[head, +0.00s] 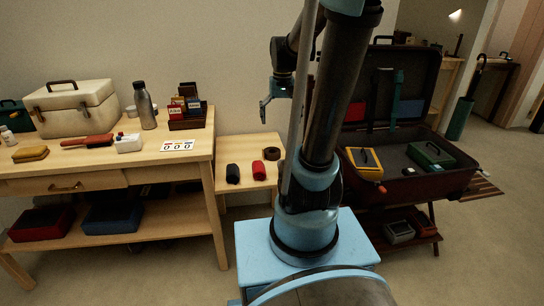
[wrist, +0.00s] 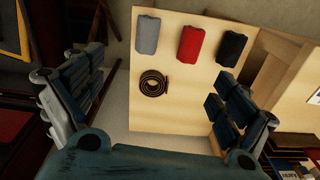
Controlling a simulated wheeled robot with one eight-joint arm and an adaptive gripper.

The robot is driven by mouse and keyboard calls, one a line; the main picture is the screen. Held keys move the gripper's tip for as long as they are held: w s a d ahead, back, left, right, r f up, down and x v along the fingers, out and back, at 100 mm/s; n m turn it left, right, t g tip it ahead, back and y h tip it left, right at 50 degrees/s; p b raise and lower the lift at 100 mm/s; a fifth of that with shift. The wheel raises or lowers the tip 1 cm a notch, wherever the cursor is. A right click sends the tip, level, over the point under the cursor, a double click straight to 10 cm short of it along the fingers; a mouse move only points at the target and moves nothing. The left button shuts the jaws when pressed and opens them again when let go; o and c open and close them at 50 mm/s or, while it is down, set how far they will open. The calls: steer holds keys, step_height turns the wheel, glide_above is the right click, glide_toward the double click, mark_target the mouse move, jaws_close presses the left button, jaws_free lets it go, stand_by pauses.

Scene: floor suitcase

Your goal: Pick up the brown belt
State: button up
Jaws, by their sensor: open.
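The brown belt is a dark flat coil (wrist: 153,83) lying on a low light-wood table (wrist: 147,115). In the head view the belt (head: 272,154) sits near the right end of that table, just left of my arm. My gripper (head: 266,105) is open and empty in the air above the table. In the wrist view its two fingers (wrist: 162,78) stand wide apart, with the belt showing between them and below. The gripper does not touch the belt.
Rolled grey (wrist: 148,35), red (wrist: 191,42) and black (wrist: 231,49) cloths lie in a row close to the belt. A taller workbench (head: 150,155) stands to the left. An open suitcase (head: 440,190) with several items is to the right.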

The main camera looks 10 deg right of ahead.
steer(key=w+f+g, duration=0.1)
steer(key=w+f, duration=0.2)
steer(key=w, duration=0.8)
steer(key=m, duration=0.1)
glide_above(272, 150)
steer(key=w, duration=0.1)
step_height(272, 150, down, 4)
steer(key=shift+g, duration=0.4)
steer(key=f, duration=0.8)
steer(key=s+f, duration=0.1)
steer(key=f, duration=0.3)
steer(key=shift+s+d+f, duration=0.1)
steer(key=shift+d, duration=0.15)
steer(key=shift+a+f, duration=0.2)
steer(key=shift+f, duration=2.4)
steer(key=c, duration=1.2)
